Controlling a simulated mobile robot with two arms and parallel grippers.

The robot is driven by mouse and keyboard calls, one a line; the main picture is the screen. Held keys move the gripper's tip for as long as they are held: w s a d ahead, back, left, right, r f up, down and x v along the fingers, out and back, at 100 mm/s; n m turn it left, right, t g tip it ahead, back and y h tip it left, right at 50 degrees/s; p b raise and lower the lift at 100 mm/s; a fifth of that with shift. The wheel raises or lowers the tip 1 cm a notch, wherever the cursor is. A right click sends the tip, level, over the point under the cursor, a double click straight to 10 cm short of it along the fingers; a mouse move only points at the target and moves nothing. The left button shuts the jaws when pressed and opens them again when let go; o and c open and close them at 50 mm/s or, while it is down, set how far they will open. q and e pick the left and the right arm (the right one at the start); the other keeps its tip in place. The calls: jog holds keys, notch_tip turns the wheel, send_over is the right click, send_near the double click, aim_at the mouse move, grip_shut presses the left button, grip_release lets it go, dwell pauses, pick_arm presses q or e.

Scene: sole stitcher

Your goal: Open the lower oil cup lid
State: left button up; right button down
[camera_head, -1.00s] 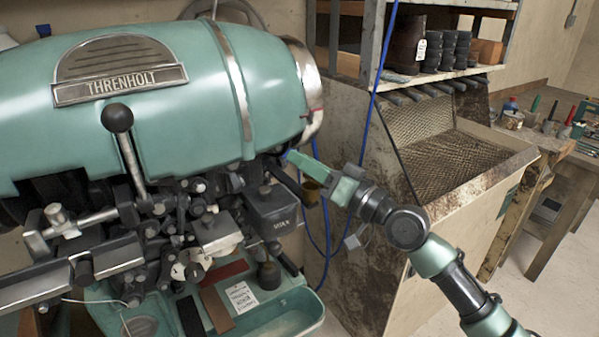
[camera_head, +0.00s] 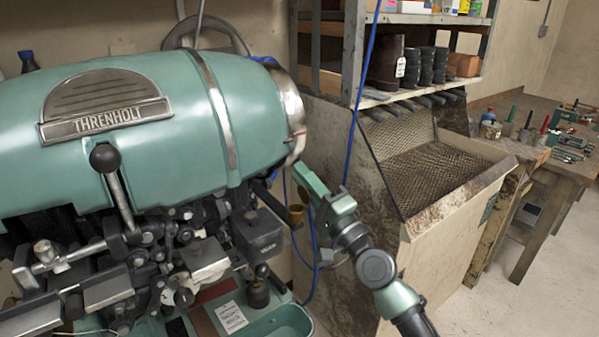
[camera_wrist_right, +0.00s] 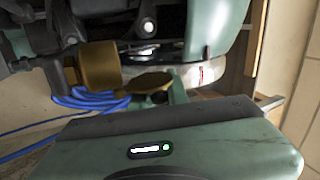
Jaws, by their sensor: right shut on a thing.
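The lower oil cup (camera_wrist_right: 100,66) is a brass cylinder beside the dark machine parts in the right wrist view. It also shows small under the right end of the green machine head in the head view (camera_head: 297,213). Its lid (camera_wrist_right: 143,83) is a brass disc that stands out at an angle from the cup, at the jaws of my right gripper. My right gripper (camera_head: 306,180) is shut on the lid, just above and right of the cup. The exact contact is hidden behind the gripper body in the wrist view. My left gripper is not in view.
The green THRENHOLT machine (camera_head: 150,145) fills the left side, with a black-knobbed lever (camera_head: 107,160). A dark WAX box (camera_head: 258,233) sits left of the cup. A blue cable (camera_head: 352,140) hangs behind my gripper. A mesh-lined bin (camera_head: 425,165) stands to the right.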

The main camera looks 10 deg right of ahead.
jog(key=shift+w+d+f+m+t+h+p, duration=0.2)
jog(key=shift+m+h, duration=0.25)
jog(key=shift+m, duration=0.3)
jog(key=shift+s+d+r+m+t+h+p, duration=0.1)
jog(key=shift+m+h+p, duration=0.3)
jog(key=shift+m, duration=0.35)
jog(key=shift+f, duration=0.1)
jog(key=c, duration=1.4)
grip_release()
jog(key=shift+w, duration=0.1)
jog(key=b+v, duration=0.2)
jog(key=v, duration=0.6)
jog(key=shift+w, duration=0.1)
